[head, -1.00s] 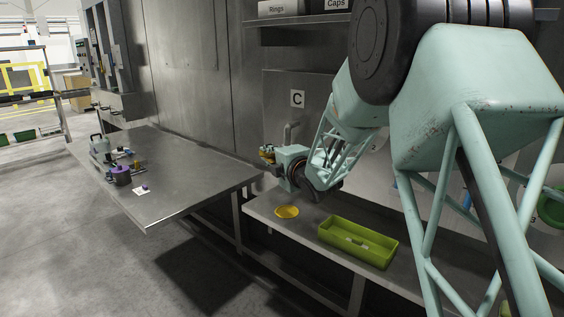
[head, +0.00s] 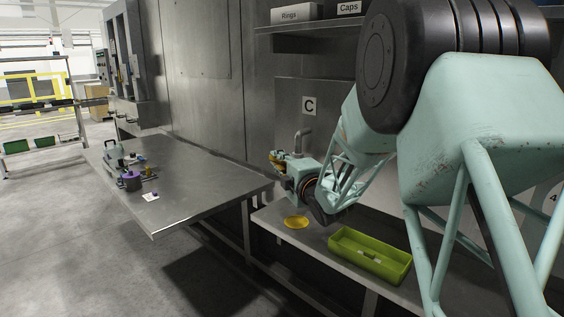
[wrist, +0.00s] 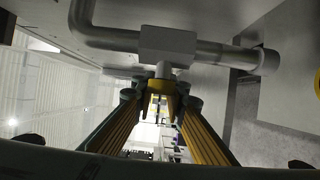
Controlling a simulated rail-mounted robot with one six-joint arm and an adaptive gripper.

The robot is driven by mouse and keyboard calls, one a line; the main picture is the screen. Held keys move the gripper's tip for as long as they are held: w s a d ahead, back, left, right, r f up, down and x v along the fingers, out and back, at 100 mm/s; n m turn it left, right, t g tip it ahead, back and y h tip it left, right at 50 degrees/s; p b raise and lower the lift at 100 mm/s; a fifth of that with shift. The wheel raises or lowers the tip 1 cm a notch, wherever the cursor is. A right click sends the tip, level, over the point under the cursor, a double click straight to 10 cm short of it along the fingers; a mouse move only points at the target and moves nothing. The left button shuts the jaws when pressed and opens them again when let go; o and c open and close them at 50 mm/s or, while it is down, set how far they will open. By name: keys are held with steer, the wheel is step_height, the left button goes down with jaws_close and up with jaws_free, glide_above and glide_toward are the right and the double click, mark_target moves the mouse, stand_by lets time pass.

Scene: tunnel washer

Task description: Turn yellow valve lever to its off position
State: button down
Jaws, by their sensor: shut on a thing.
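The grey valve body (wrist: 168,46) sits on a bent metal pipe (wrist: 105,36) at the top of the wrist view. The yellow valve lever (wrist: 162,88) lies below its stem, between the fingertips. My gripper (wrist: 160,97) is shut on the lever, with one finger on each side. In the head view my gripper (head: 278,161) is beside the wall, just left of the pipe (head: 303,137). There the lever is too small and too hidden by the gripper to tell its angle.
A shelf below holds a yellow dish (head: 296,222) and a green tray (head: 368,256). A steel table (head: 195,200) with small parts stands to the left. A wall plate marked C (head: 309,106) is above the pipe.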

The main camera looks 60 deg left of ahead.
steer(key=shift+s+a, duration=0.1)
steer(key=shift+s, duration=0.25)
steer(key=c, duration=3)
jaws_free()
steer(key=shift+o, duration=1.3)
steer(key=shift+s+r, duration=0.1)
steer(key=shift+s, duration=0.2)
steer(key=shift+o, duration=0.7)
steer(key=shift+w, duration=0.35)
steer(key=shift+w+d, duration=0.1)
steer(key=shift+d, duration=0.1)
steer(key=shift+d, duration=0.25)
steer(key=s+d, duration=0.1)
steer(key=d, duration=1)
steer(key=shift+s, duration=0.4)
